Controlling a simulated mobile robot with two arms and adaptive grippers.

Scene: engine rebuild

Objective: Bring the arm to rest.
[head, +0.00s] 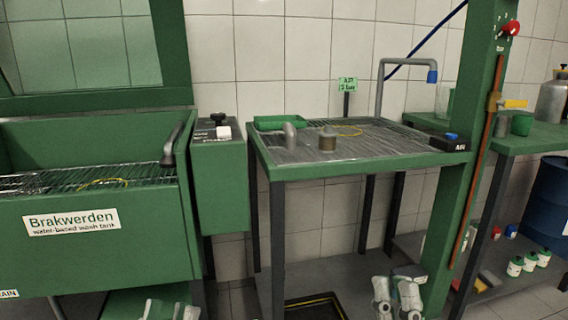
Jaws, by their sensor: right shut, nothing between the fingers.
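My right gripper (398,290) shows low in the head view, right of the middle, in front of the green draining table (345,167). It is shut and empty, below the level of the table top and apart from it. My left gripper (172,311) shows only in part at the bottom edge, in front of the green wash tank (170,232). The frame cuts it off, so its fingers cannot be made out. I see nothing held in either gripper.
A green post (462,200) stands at the table's right. A black tray (315,308) lies on the floor. Several bottles stand at lower right.

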